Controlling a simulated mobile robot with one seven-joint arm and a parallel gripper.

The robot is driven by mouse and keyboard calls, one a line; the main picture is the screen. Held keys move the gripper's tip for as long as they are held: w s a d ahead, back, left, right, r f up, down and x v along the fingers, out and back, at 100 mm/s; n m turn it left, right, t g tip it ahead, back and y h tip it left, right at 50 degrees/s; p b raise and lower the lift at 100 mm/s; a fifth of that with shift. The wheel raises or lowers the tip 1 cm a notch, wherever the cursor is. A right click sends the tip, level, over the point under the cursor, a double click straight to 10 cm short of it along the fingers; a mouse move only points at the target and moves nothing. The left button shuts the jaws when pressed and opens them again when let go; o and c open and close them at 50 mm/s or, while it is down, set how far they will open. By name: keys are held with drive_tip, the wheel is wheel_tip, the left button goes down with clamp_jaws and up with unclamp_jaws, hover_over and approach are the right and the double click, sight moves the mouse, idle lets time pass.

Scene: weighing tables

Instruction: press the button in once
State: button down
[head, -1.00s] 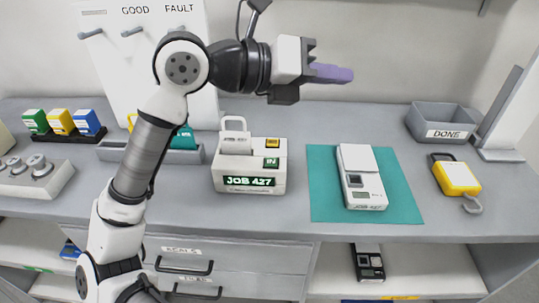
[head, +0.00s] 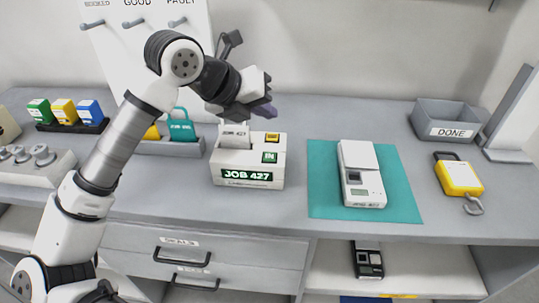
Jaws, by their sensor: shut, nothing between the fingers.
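A white box (head: 222,166) stands on the bench left of the mat, with a green lit display (head: 247,176) reading "JOB 427" on its front. On its top right are a yellow button (head: 271,138) and a green button (head: 270,157) marked "IN". A white tag (head: 235,133) marked with a job number stands in the box's top left. My gripper (head: 267,111) is above and behind the box's top, close to the yellow button in the picture.
A white scale (head: 361,170) lies on a teal mat (head: 325,190) to the right. A teal tag (head: 182,128) stands in a grey tray (head: 160,146) at left. The bench front is clear.

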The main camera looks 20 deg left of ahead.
drive_tip(key=b, duration=0.4)
hover_over(266, 159)
wheel_tip(266, 159, down, 8)
drive_tip(key=shift+a+f+b, duration=0.1)
drive_tip(key=shift+f+b, duration=0.25)
drive_tip(key=shift+b, duration=0.1)
drive_tip(key=shift+f, duration=0.1)
idle(1.5)
drive_tip(key=shift+f+b, duration=0.4)
drive_tip(key=shift+b, duration=0.4)
drive_tip(key=shift+f+b, duration=0.3)
drive_tip(key=shift+b, duration=0.25)
idle(0.4)
drive_tip(key=shift+r, duration=0.8)
